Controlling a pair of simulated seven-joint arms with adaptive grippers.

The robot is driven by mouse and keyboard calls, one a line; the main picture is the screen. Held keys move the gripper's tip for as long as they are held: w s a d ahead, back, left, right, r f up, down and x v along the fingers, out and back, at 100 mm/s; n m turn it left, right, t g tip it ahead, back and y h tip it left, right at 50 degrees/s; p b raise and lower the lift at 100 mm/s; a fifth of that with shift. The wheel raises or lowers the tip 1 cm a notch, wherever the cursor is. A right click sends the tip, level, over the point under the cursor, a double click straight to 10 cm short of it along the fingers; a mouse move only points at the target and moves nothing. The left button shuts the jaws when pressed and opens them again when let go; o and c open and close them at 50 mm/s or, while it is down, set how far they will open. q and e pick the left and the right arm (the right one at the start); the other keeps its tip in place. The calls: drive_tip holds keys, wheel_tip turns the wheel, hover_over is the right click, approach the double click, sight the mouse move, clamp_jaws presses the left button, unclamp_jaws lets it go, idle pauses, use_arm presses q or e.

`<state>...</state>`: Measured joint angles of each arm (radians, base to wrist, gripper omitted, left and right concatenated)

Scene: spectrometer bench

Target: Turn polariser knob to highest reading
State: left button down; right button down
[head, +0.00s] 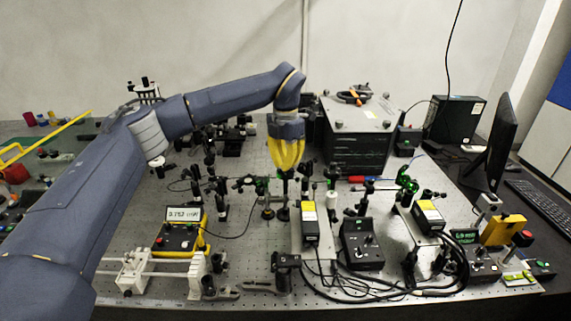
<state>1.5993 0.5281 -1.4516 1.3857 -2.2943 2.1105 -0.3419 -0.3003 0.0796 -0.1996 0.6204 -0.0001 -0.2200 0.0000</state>
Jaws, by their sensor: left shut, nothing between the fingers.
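My left gripper (286,172), with yellow fingers, points down over the middle of the optical bench (240,265). Its fingers are shut with nothing visible between them. Just below the fingertips is a dark post-mounted optic (282,212); I cannot tell whether the fingers touch it. I cannot make out the polariser knob for certain; the fingers may hide it. A yellow meter (178,236) with a lit display (183,213) stands at the front left. The display seems to read about 3.752 mW, but the digits are small. My right gripper is not in view.
Several post-mounted optics crowd the bench around the gripper. A large black box (358,135) stands behind right. A black control box (361,243) and loose cables lie at the front right. A monitor (493,142) stands at the far right.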

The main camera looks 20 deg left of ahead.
use_arm(q)
drive_tip(key=shift+n, duration=0.3)
drive_tip(key=n, duration=0.3)
drive_tip(key=shift+n, duration=1.6)
drive_tip(key=c, duration=1.3)
unclamp_jaws()
drive_tip(key=shift+c, duration=0.2)
wheel_tip(320, 180, up, 12)
